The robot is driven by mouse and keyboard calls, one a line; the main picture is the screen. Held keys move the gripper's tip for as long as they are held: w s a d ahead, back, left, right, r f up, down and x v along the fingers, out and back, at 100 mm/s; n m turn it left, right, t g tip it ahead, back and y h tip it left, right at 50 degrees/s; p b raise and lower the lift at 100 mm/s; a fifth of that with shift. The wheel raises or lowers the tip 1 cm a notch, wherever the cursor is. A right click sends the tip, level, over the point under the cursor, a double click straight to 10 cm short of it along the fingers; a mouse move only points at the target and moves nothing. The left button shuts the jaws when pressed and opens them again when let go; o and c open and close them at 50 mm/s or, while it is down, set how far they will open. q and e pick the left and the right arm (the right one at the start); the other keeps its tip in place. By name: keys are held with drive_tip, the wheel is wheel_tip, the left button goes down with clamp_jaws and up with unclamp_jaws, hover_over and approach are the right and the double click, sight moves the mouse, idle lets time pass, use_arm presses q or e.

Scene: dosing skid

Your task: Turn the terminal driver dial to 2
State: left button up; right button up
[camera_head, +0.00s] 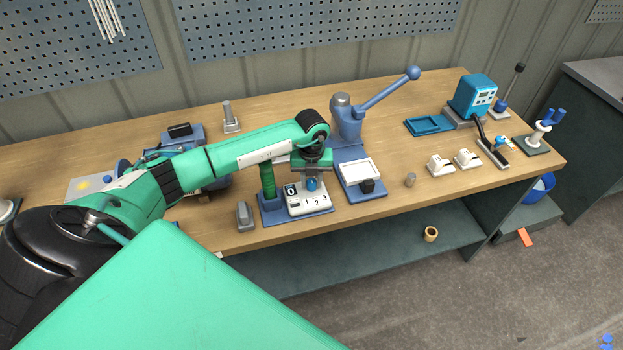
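The dial station is a blue base (268,219) with a white panel (299,209) marked 0, 1, 2 and 3, on the workbench near its front edge. A green driver handle (268,181) stands upright at its left. A small blue dial knob (312,186) sits on the panel. My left gripper (312,179) points down right over the knob. Its fingers are small and partly hidden, so I cannot tell whether they grip the knob or where the dial points. My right gripper is not in view.
A blue lever press (342,120) stands behind and right, with a white tray (361,171) before it. A grey block (244,215) is close at left. The wooden bench top between is clear.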

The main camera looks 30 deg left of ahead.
sight(311, 180)
use_arm(q)
drive_tip(key=shift+o, duration=1.3)
wheel_tip(311, 180, up, 14)
drive_tip(key=b, duration=0.4)
